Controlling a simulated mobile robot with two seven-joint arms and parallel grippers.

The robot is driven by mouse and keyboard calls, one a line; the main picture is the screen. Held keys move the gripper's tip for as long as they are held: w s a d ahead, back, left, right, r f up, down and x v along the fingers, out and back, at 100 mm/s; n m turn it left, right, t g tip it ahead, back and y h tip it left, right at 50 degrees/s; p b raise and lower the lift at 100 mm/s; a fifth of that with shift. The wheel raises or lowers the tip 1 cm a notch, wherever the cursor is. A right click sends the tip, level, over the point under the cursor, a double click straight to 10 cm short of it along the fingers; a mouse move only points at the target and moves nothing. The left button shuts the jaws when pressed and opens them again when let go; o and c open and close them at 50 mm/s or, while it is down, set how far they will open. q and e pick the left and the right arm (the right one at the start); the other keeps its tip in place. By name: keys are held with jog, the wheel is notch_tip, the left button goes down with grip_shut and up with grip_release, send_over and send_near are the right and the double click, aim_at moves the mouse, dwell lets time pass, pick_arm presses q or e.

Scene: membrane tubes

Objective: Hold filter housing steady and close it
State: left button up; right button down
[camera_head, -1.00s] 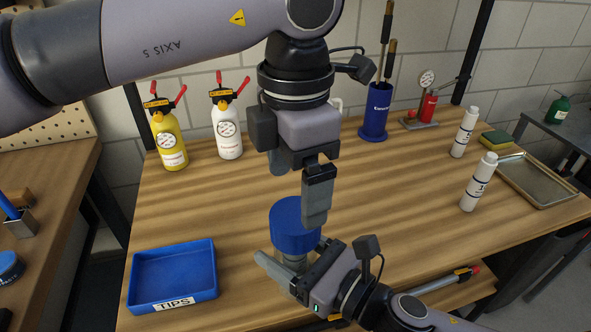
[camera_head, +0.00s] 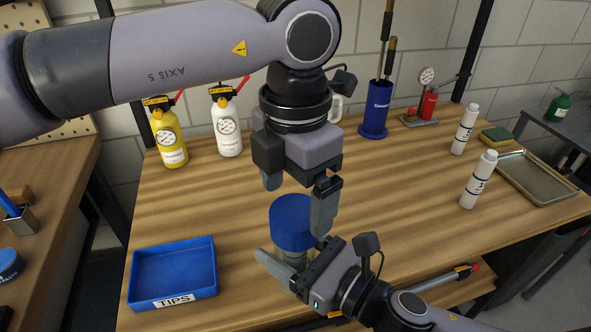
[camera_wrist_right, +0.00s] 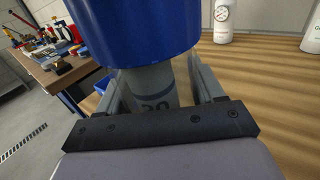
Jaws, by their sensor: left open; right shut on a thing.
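The filter housing has a round blue cap (camera_head: 291,222) on top of a narrower grey body (camera_head: 293,257). It stands upright near the front of the table. My right gripper (camera_head: 289,262) is shut on the grey body below the cap. In the right wrist view the body (camera_wrist_right: 155,88) sits between the two fingers, with the blue cap (camera_wrist_right: 135,30) above them. My left gripper (camera_head: 296,209) is open and points down over the cap, one finger behind it and one at its right side. Whether a finger touches the cap I cannot tell.
A blue TIPS tray (camera_head: 172,272) lies to the left. A yellow bottle (camera_head: 170,138) and a white bottle (camera_head: 228,128) stand at the back. Two white tubes (camera_head: 479,180) (camera_head: 464,130) and a metal tray (camera_head: 540,178) are at the right. The table's middle right is clear.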

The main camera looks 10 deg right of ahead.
aim_at(295, 211)
pick_arm(q)
jog(key=shift+f, duration=2.25)
jog(key=c, duration=1.1)
jog(key=o, duration=1.2)
jog(key=shift+o, duration=0.2)
notch_tip(295, 211, up, 12)
